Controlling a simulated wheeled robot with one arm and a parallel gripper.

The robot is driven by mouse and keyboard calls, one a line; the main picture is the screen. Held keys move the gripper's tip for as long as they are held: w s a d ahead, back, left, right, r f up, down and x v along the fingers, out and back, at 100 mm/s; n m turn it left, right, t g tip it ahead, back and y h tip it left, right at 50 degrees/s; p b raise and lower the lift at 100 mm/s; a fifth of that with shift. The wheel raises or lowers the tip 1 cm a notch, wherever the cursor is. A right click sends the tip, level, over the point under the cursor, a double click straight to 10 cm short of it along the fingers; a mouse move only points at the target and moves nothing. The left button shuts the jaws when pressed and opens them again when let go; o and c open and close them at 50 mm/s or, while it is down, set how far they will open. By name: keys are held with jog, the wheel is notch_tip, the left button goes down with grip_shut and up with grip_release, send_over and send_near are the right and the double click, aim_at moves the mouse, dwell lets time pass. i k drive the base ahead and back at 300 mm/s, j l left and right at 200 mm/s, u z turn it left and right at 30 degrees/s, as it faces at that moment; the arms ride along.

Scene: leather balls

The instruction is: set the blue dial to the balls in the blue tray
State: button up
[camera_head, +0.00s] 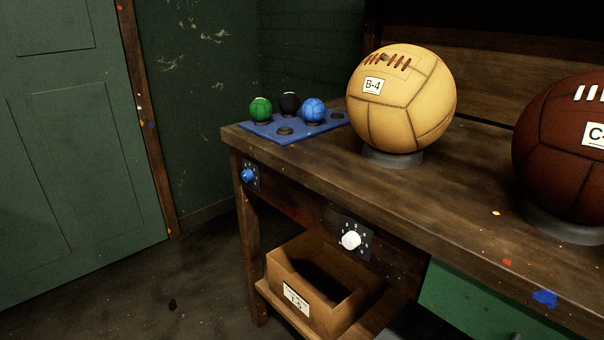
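The blue tray (301,133) lies flat on the far left end of the workbench. Other seats in the tray show empty, one at the front and one at the right. The blue dial (248,175) is on a dark plate on the bench's front, near the left corner below the tray. Its marks are too small to read, so its setting cannot be told. My gripper is not in view.
A white dial (350,240) sits farther right on the bench front. A large tan ball (400,100) marked B-4 and a dark red ball (565,150) stand on the workbench (450,185). An open cardboard box (292,283) is on a lower shelf.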

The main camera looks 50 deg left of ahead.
aim_at(247, 175)
jog(key=u, duration=2.25)
